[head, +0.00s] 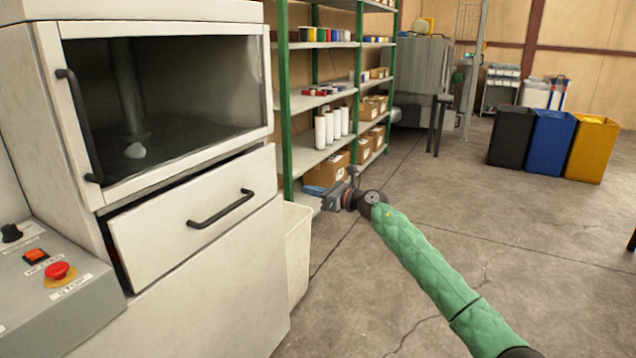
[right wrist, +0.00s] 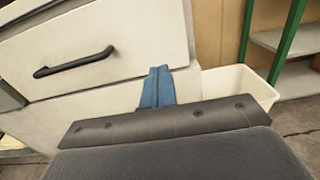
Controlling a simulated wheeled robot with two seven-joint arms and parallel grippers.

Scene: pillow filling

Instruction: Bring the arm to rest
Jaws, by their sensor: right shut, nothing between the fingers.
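My right arm (head: 430,265), in a green quilted sleeve, reaches in from the bottom right of the head view. My right gripper (head: 328,203) is at its far end, in front of the shelf and to the right of the white machine. In the right wrist view the blue fingers of the right gripper (right wrist: 157,85) are together with nothing between them. Behind them are the white machine front and a drawer (right wrist: 95,50) with a black handle. My left gripper is in neither view.
The white machine (head: 200,270) fills the left, its drawer (head: 195,215) slightly open. A white bin (head: 298,250) stands beside it. A green-framed shelf (head: 285,100) holds boxes and rolls. Black, blue and yellow bins (head: 550,145) stand at the right. The floor between is clear.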

